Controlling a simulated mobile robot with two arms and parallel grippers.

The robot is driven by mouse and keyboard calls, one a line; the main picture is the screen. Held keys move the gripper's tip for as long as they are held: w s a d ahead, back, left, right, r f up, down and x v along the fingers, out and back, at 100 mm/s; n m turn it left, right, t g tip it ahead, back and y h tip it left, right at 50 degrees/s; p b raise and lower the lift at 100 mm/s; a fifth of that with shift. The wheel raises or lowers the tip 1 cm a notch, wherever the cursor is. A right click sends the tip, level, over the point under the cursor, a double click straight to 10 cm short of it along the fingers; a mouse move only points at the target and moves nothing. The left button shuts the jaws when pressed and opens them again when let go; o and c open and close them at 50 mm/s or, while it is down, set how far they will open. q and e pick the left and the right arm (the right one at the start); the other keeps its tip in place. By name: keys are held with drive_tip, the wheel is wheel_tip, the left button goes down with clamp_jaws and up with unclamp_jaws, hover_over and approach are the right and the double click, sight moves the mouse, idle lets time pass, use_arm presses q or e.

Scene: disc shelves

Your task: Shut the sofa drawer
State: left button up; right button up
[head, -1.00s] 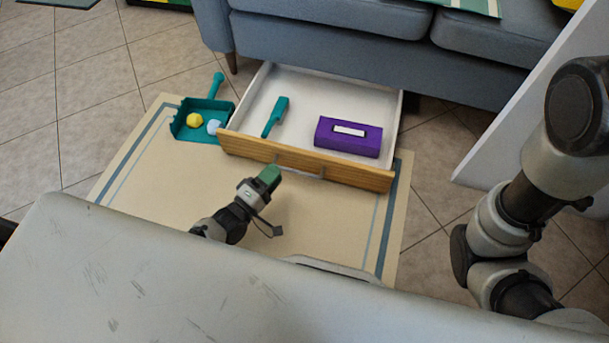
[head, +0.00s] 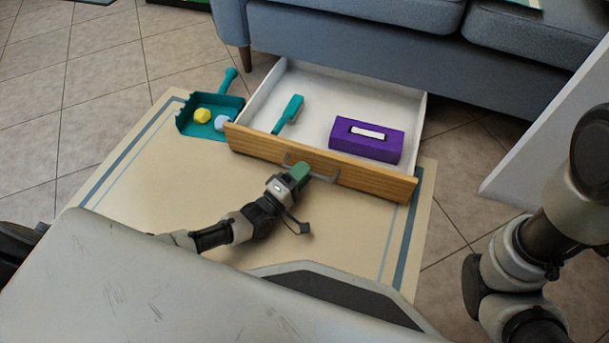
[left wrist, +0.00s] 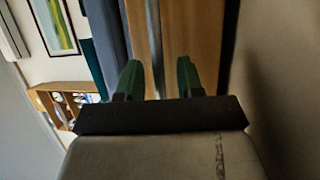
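The sofa drawer (head: 262,141) stands pulled out from under the grey-blue sofa (head: 350,38). It has a white inside, a wooden front and a grey bar handle (head: 327,178). My left gripper (head: 299,174) has green fingers and is right at the front, by the handle. In the left wrist view the two fingers (left wrist: 159,77) are spread apart, pointing at the wooden front (left wrist: 190,35), with a grey strip, likely the handle, between them. I cannot tell whether they touch it. My right arm shows at the right, but its gripper is out of view.
Inside the drawer lie a purple box (head: 367,140) and a teal brush (head: 288,114). A teal dustpan (head: 186,126) with a yellow and a pale ball lies left of the drawer on the beige rug (head: 150,190). A white panel (head: 540,130) stands at the right.

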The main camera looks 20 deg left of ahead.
use_arm(q)
drive_tip(key=shift+w+d+r, duration=0.15)
drive_tip(key=shift+w+d, duration=0.05)
drive_tip(key=shift+w, duration=0.25)
clamp_jaws()
